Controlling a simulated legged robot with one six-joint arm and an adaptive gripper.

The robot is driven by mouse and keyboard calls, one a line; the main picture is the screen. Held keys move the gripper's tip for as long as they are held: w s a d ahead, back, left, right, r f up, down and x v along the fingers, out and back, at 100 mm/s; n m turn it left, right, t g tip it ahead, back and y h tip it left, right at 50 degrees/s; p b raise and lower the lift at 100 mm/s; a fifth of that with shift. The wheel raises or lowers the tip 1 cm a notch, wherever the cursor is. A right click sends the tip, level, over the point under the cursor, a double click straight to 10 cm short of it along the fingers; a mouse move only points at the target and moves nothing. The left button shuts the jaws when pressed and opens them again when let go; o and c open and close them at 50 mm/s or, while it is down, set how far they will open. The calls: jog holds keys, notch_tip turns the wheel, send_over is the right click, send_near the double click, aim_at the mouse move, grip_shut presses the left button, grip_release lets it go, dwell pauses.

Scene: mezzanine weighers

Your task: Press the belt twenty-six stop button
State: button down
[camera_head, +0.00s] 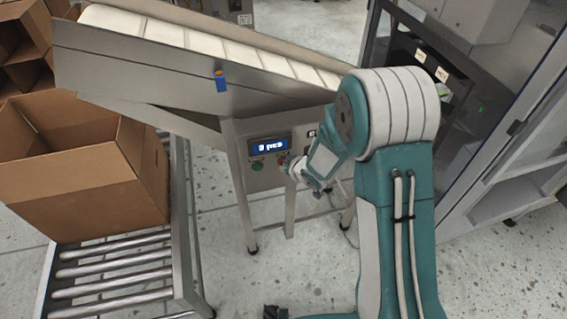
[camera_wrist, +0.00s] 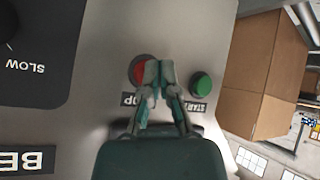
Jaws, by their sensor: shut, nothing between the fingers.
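The red stop button (camera_wrist: 138,68) sits on the grey control panel (camera_wrist: 105,125) of the inclined belt. Its label is partly covered, with "OP" readable. My gripper (camera_wrist: 158,72) is shut and empty, its fingertips overlapping the button's right side in the wrist view. I cannot tell whether they touch it. The green start button (camera_wrist: 202,84) is just right of the fingertips. In the head view my gripper (camera_head: 291,166) is at the panel's front, right of the green button (camera_head: 257,166). A lit blue display (camera_head: 270,146) reads a count in "pcs".
A black dial plate marked "SLOW" (camera_wrist: 40,50) and a label starting "BE" (camera_wrist: 25,160) are on the panel. An open cardboard box (camera_head: 70,185) stands on a roller conveyor (camera_head: 115,272) at left. A glass-doored cabinet (camera_head: 500,130) is at right.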

jog(key=shift+w+a, duration=0.1)
jog(key=shift+w, duration=0.15)
jog(key=shift+s, duration=0.1)
dwell(0.5)
jog(key=shift+s+d, duration=0.25)
jog(key=shift+s, duration=0.45)
jog(key=shift+s, duration=0.15)
jog(key=shift+s+d, duration=0.25)
jog(key=shift+s, duration=0.5)
jog(key=shift+s+d, duration=0.2)
jog(key=shift+s, duration=0.55)
jog(key=shift+s+d, duration=0.25)
jog(key=shift+s, duration=0.5)
